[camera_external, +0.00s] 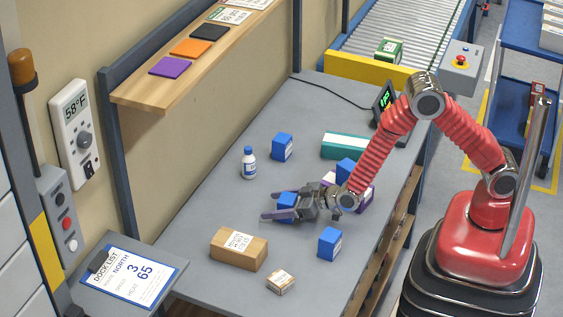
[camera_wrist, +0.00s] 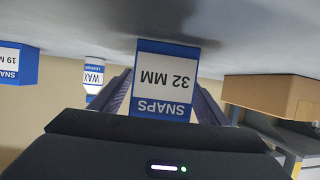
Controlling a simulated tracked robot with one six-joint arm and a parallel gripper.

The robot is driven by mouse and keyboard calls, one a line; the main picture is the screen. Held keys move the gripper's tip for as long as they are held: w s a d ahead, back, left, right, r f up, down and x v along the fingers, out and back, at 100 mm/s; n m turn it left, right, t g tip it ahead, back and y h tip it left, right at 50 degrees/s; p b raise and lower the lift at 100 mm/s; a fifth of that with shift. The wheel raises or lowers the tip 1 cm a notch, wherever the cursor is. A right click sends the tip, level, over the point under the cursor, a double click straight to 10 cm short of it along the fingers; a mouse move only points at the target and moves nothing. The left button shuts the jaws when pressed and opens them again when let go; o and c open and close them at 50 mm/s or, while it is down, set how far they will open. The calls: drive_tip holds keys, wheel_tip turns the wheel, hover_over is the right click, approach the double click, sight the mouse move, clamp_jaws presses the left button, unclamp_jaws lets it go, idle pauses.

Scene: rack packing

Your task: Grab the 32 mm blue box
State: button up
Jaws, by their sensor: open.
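The blue box (camera_wrist: 163,80) has a white label that reads 32 MM SNAPS, upside down in the wrist view. It stands on the table straight ahead of my gripper, between the two purple fingers. In the external view a blue box (camera_external: 287,201) shows at my gripper (camera_external: 279,209), partly hidden by the fingers. My gripper is open and low over the table, with a finger on each side of the box. I cannot tell whether either finger touches it.
Another blue box (camera_wrist: 12,63) reads 19 M, its label cut off, beside a bottle (camera_wrist: 93,76). Externally, more blue boxes stand at the back (camera_external: 282,147), beside my forearm (camera_external: 346,169) and at the front (camera_external: 329,243). A brown carton (camera_external: 238,250) and small carton (camera_external: 280,282) lie in front.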

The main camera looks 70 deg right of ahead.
drive_tip(key=shift+c, duration=0.2)
drive_tip(key=c, duration=1.2)
